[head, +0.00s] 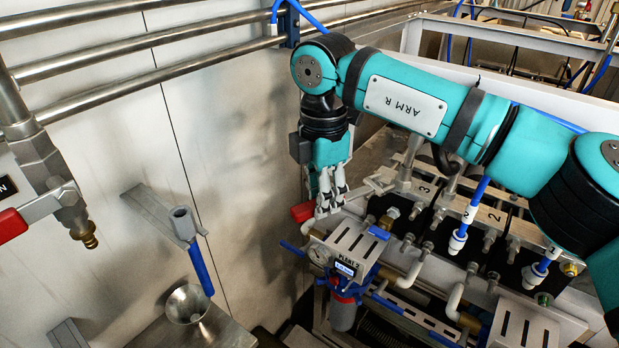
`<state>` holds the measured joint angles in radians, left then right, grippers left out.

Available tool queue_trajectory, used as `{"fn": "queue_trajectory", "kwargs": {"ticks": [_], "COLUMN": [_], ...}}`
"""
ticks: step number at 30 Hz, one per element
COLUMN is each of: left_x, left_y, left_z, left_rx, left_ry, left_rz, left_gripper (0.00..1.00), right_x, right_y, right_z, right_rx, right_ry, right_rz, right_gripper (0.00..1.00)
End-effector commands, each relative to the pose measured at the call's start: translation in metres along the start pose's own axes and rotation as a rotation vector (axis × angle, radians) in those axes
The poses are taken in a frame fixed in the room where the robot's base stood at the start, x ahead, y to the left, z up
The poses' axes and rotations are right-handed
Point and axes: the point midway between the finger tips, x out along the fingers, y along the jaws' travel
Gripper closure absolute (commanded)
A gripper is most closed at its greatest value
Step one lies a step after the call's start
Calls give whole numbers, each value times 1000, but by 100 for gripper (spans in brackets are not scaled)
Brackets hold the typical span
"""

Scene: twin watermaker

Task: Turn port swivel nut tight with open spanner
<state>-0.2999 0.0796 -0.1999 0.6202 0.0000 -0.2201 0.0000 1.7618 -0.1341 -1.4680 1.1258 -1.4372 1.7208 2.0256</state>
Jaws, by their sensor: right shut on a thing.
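My right gripper (330,200) comes down from the arm in the upper middle of the head view, with its fingers pointing down over the back left end of the valve block. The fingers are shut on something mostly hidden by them. A pale metal piece (376,183) just right of the fingers looks like part of the open spanner, but I cannot be sure. Which fitting is the port swivel nut I cannot tell. My left gripper is not in view.
A red handle (302,212) is close left of the fingers. Blue hoses and numbered blocks fill the right. Pipes (150,40) run along the wall.

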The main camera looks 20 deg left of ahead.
Motion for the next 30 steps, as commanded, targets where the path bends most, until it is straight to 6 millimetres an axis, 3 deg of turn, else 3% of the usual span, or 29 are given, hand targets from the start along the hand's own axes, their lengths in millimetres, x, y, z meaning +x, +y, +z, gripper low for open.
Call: {"fn": "queue_trajectory", "kwargs": {"ticks": [12, 16, 21, 30], "left_x": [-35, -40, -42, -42], "left_y": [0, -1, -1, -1], "left_z": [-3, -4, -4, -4], "left_rx": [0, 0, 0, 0], "left_ry": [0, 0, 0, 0], "left_rz": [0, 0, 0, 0], "left_gripper": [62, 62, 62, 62], "right_x": [-12, -14, -13, -7], "right_y": [-114, -142, -157, -149], "right_z": [20, 25, 27, 36], "right_rx": [-581, -709, -779, -784], "right_ry": [2, -1, -1, 1], "right_rz": [5, 6, 6, 5], "right_gripper": [100, 100, 100, 100]}}
